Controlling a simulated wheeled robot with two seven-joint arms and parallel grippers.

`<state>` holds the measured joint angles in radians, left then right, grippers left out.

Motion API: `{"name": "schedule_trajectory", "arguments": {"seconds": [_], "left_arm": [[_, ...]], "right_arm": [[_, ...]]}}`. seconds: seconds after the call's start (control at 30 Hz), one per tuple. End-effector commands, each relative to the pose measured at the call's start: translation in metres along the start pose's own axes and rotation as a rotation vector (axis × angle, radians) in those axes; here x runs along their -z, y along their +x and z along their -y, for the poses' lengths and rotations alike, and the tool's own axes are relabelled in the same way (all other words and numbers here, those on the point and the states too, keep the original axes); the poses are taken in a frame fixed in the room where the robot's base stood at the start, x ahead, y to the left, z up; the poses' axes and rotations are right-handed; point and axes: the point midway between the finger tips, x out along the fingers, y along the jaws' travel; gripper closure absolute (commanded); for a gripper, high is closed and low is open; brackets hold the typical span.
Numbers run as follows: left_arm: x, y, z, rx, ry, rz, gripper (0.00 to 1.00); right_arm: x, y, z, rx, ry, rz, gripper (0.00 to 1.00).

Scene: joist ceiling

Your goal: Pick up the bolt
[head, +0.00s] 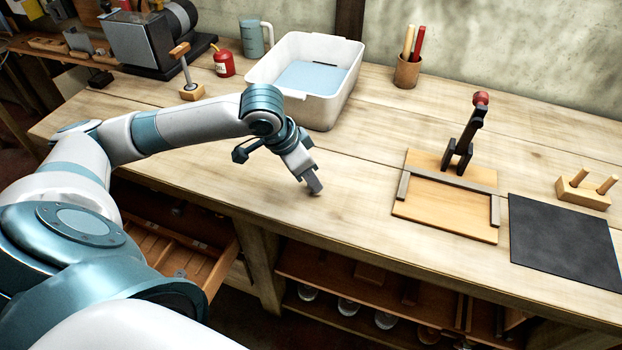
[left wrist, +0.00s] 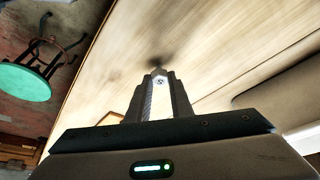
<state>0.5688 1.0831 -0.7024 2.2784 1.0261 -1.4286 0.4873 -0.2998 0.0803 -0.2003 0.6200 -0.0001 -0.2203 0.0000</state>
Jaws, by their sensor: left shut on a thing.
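My left gripper (head: 314,186) is low over the light wooden bench top in the head view, near the front edge and in front of the white tub. In the left wrist view its two dark fingers (left wrist: 159,88) are shut on a pale, metallic, ridged piece, the bolt (left wrist: 158,100). The bolt lies lengthwise between the fingers, with a small grey round end near the fingertips. In the head view the fingers hide the bolt. A dark shadow falls on the bench just beyond the fingertips in the wrist view. My right gripper is in neither view.
A white tub (head: 348,88) with a blue bottom stands behind the gripper. To the right are a wooden fixture with an upright lever (head: 445,220) and a black mat (head: 565,245). An open drawer (head: 222,265) juts out below. The bench between gripper and fixture is clear.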

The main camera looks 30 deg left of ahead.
Motion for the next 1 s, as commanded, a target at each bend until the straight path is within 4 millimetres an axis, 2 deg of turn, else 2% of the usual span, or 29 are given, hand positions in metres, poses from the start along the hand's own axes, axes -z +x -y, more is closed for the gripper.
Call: {"name": "schedule_trajectory", "arguments": {"seconds": [0.17, 0.37, 0.7, 1.0], "left_arm": [[0.005, -0.011, 0.001, 0.002, 0.001, -0.003, 1.00], [0.017, -0.038, 0.000, 0.002, 0.001, -0.005, 1.00], [0.057, -0.060, -0.060, -0.003, 0.006, -0.006, 1.00], [0.081, -0.076, -0.096, -0.002, 0.002, -0.003, 1.00]], "right_arm": [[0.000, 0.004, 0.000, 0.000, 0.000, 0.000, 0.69], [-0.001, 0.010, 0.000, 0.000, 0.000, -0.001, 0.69], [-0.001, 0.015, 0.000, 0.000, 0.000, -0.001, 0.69], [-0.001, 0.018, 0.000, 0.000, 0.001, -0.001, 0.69]]}}
